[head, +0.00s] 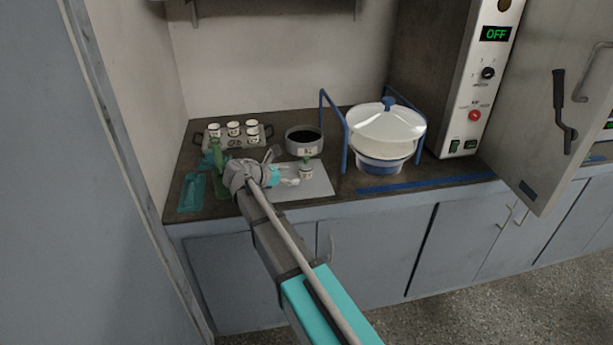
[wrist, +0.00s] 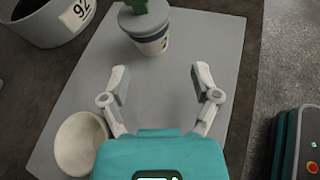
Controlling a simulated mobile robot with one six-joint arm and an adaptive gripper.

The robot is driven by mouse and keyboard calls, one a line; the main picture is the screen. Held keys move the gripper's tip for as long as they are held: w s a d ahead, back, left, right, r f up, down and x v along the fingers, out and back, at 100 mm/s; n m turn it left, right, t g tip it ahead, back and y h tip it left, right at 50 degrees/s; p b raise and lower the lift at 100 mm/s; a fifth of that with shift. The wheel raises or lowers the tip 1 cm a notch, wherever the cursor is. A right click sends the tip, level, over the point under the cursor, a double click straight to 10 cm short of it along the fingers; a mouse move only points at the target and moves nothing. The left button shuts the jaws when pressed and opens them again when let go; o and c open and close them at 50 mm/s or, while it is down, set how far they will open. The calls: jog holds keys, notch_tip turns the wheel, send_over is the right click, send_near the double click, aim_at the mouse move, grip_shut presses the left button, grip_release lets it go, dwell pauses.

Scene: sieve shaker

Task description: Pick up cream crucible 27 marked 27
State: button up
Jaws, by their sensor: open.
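A cream crucible (wrist: 152,45) stands upright on the grey mat (wrist: 100,75), with a grey lid and green knob on top. Its dark marking is partly cut off and I cannot read it for certain. In the head view the crucible (head: 306,174) stands just right of my gripper (head: 291,182). In the wrist view my gripper (wrist: 160,74) is open and empty, its fingers spread apart. The crucible is ahead of the fingertips, slightly left of their middle, and not touching them. Several other cream crucibles (head: 234,128) stand in a rack at the back left; their numbers are too small to read.
A grey pot marked 92 (wrist: 45,22) stands behind the mat. A shallow cream dish (wrist: 80,143) is left of my gripper. A large lidded white vessel (head: 385,135) stands between blue rails, right of the mat.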

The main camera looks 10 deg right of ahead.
aim_at(302, 173)
jog(key=shift+w+d, duration=0.1)
jog(key=shift+d, duration=0.05)
jog(key=shift+w+b+x, duration=0.2)
jog(key=shift+b+x, duration=0.7)
jog(key=shift+x, duration=1.65)
jog(key=shift+c, duration=0.2)
jog(key=c, duration=1)
jog(key=shift+o, duration=0.2)
jog(key=shift+r, duration=0.1)
